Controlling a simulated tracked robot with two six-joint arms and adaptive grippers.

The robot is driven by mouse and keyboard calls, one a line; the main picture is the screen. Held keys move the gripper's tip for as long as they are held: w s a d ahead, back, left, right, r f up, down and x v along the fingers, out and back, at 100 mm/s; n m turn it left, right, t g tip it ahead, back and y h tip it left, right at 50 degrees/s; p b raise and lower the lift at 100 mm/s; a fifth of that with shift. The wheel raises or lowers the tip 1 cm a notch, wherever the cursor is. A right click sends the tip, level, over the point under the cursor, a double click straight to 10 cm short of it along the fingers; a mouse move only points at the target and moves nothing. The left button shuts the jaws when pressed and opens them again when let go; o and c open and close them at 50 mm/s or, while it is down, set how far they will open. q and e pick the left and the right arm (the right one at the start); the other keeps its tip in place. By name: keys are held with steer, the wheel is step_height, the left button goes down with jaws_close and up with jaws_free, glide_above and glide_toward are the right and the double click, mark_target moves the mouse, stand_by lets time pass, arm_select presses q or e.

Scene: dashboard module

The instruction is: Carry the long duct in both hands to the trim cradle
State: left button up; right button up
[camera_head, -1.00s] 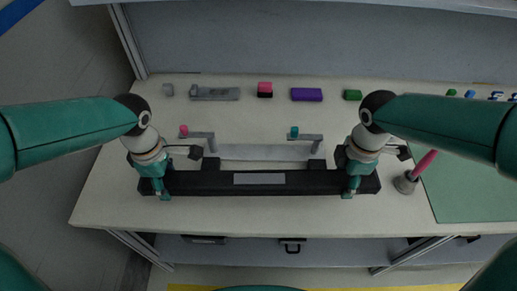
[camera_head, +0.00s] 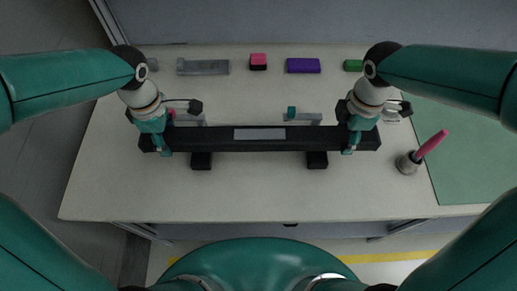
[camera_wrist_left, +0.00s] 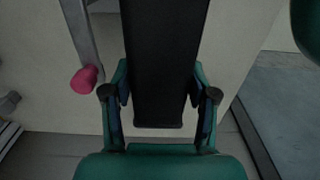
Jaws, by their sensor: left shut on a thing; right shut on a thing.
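The long duct (camera_head: 222,144) is a black bar with a pale label, lying left to right across the head view. My left gripper (camera_head: 164,152) is shut on its left end and my right gripper (camera_head: 349,150) is shut near its right end. In the left wrist view the duct (camera_wrist_left: 165,60) runs between both fingers. Two black blocks, a left one (camera_head: 201,161) and a right one (camera_head: 317,160), show in front of the duct and seem to be part of the trim cradle. I cannot tell whether the duct touches them.
Grey clamp arms stand just behind the duct, one with a pink knob (camera_wrist_left: 84,80), one with a teal knob (camera_head: 291,112). A grey rail (camera_head: 203,67) and purple block (camera_head: 303,65) lie behind. A pink-handled tool in a holder (camera_head: 407,164) stands right. The front table is clear.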

arm_select(q)
steer(key=shift+f, duration=0.15)
arm_select(e)
steer(key=shift+f, duration=0.15)
